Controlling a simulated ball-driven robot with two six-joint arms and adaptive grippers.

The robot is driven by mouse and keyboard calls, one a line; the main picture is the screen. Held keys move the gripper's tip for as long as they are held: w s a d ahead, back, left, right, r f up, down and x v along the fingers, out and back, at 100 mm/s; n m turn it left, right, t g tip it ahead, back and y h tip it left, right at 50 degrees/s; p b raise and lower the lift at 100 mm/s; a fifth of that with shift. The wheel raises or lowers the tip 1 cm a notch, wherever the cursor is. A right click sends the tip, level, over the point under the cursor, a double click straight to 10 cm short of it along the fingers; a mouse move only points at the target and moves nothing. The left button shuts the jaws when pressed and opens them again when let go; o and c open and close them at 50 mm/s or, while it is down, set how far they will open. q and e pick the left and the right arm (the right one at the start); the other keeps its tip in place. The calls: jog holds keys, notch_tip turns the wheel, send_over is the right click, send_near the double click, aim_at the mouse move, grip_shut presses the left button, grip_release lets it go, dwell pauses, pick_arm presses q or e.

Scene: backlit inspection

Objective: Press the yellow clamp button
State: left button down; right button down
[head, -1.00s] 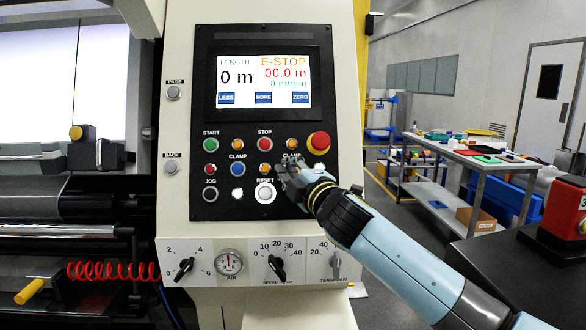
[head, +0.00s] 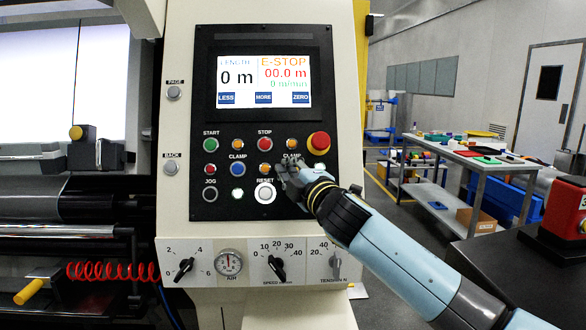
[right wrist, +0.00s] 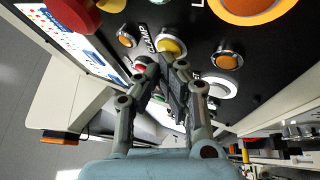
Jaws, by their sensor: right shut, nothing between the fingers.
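The yellow clamp button (right wrist: 171,46) shows in the right wrist view, a round yellow cap in a metal ring beside a CLAMP label. In the head view it is hidden behind my right gripper (head: 287,171), under the right-hand CLAMP label. My right gripper also shows in the right wrist view (right wrist: 163,66); its fingers are shut and empty. The fingertips are close to the button's lower edge in that view. I cannot tell whether they touch it. My left gripper is not in view.
Close around are the red emergency stop (head: 318,142), an orange button (head: 265,170) and the white RESET button (head: 265,193). A blue clamp button (head: 237,170) is further left. Dials (head: 277,268) sit below. A workbench (head: 480,155) stands behind at the right.

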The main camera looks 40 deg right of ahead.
jog(key=shift+s+a+r, duration=0.1)
jog(key=shift+s+a, duration=0.05)
jog(key=shift+s, duration=0.15)
jog(key=s+a+p, duration=0.1)
jog(key=s+a+r+p, duration=0.1)
jog(key=s, duration=0.1)
jog(key=s+a+r, duration=0.1)
jog(key=shift+s+r+p, duration=0.1)
jog(key=shift+s+p, duration=0.25)
jog(key=shift+p, duration=0.05)
dwell(0.6)
